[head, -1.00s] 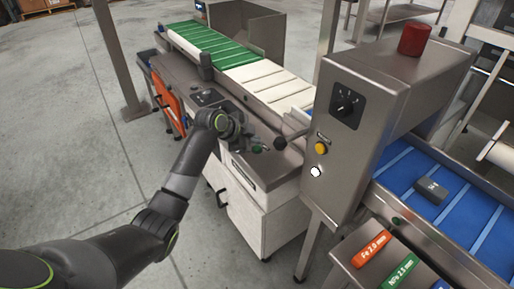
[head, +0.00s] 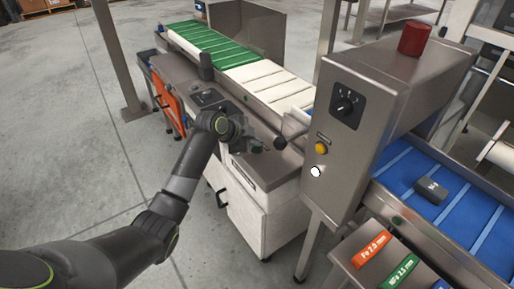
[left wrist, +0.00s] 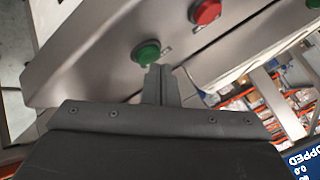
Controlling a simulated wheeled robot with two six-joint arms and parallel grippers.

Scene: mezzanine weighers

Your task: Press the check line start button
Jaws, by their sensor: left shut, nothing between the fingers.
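A round green button (left wrist: 146,52) sits on a steel panel in the left wrist view. A red button (left wrist: 205,11) is to its right on the same panel. My left gripper (left wrist: 160,69) is shut and empty, its tips beside the lower right edge of the green button in the picture. I cannot tell whether they touch it. In the head view my left gripper (head: 257,142) is over the front of the weigher, partly blended with the steel behind it, and largely hides the buttons there. My right gripper is not in view.
A steel control box (head: 360,115) with a dark knob, a yellow button (head: 321,148) and a white button (head: 316,171) stands right of the gripper. A blue belt (head: 475,215) carries a dark block (head: 431,191). A screen (left wrist: 300,163) shows partly, reading "OPPED".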

